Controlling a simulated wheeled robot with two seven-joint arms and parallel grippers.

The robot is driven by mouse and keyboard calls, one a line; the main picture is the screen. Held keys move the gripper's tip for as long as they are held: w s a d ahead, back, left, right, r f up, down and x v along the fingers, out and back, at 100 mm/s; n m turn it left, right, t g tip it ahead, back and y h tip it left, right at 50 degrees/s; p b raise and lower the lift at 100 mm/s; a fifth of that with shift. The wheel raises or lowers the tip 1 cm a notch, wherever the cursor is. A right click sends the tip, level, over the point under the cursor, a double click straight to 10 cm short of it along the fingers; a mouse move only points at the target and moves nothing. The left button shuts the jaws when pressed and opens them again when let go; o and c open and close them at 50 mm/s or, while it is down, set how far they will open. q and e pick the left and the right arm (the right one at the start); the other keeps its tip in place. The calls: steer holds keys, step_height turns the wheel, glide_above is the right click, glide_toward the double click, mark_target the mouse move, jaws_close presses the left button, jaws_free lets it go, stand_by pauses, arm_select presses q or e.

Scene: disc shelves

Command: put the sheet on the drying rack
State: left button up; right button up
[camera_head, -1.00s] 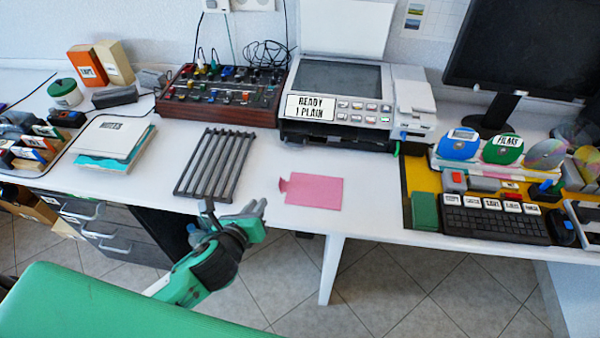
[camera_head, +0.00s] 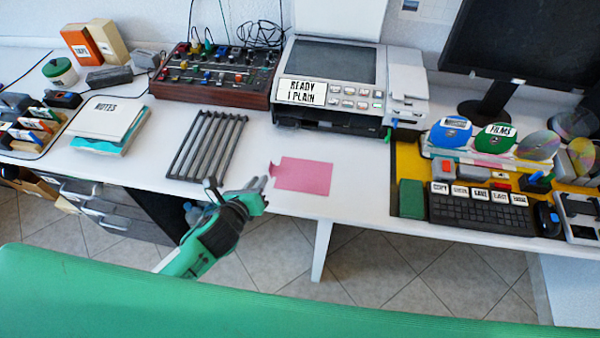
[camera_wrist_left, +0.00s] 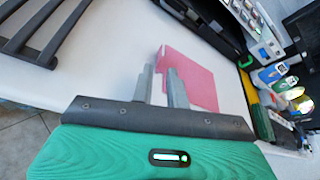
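The pink sheet (camera_head: 303,176) lies flat near the table's front edge, with a small raised tab at its left end. It also shows in the left wrist view (camera_wrist_left: 200,83), beyond the fingers. The drying rack (camera_head: 207,147), a dark grey slatted frame, lies left of the sheet and looks empty. In the left wrist view, part of the rack (camera_wrist_left: 38,30) is at the upper left. My left gripper (camera_head: 238,187) is open and empty at the table's front edge, just left of the sheet. Its two fingers (camera_wrist_left: 161,86) stand apart. My right gripper is not in view.
A printer (camera_head: 330,90) and a red mixer (camera_head: 217,76) stand behind. Notes (camera_head: 107,118) lie at left. A keyboard (camera_head: 480,211), a green block (camera_head: 411,197) and discs (camera_head: 496,138) are at right. White table surface is free around the sheet.

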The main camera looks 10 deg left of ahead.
mark_target(266, 171)
arm_select(q)
steer(key=shift+x, duration=2.95)
steer(key=shift+a+r, duration=0.1)
jaws_close()
